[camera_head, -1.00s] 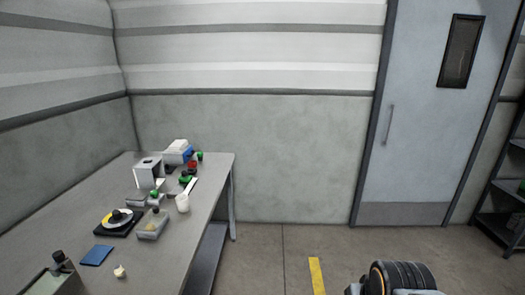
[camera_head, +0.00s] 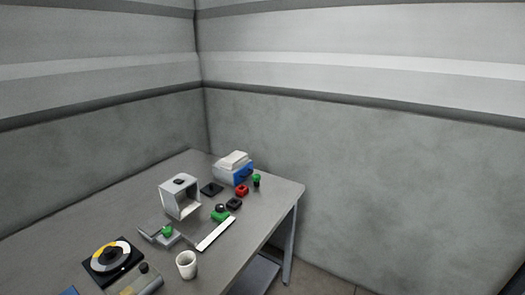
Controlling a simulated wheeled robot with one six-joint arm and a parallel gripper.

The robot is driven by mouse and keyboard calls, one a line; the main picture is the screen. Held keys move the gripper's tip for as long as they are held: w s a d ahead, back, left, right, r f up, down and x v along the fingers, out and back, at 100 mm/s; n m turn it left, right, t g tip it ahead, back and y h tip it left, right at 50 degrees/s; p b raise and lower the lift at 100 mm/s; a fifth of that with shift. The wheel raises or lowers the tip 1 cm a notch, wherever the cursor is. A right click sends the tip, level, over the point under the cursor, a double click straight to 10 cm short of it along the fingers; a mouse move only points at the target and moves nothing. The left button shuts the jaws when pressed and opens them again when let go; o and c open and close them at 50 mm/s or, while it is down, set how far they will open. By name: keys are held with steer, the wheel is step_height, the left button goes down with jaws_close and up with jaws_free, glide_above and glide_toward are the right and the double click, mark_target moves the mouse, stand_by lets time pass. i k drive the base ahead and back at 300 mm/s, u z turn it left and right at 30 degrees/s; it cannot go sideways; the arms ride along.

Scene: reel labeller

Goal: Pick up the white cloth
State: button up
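I cannot clearly make out a white cloth. A white item (camera_head: 234,160) lies on top of a blue and white box at the table's back right corner; I cannot tell whether it is cloth. A flat white strip (camera_head: 216,234) lies near the table's right edge, and it looks stiff. My gripper is not in view.
The grey table (camera_head: 60,237) stands against the corner walls. It also bears a white open-fronted box (camera_head: 180,195), a white cup (camera_head: 186,264), a black disc device (camera_head: 113,259), a grey-green block (camera_head: 140,281) and small red, green and black parts (camera_head: 221,213). Floor shows at right.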

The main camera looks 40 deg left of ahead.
mark_target(236, 159)
steer(key=u, duration=0.25)
steer(key=i, duration=1.6)
steer(key=u, duration=1.6)
steer(key=i, duration=0.9)
steer(key=u, duration=1.25)
steer(key=i, duration=0.3)
steer(key=u, duration=0.15)
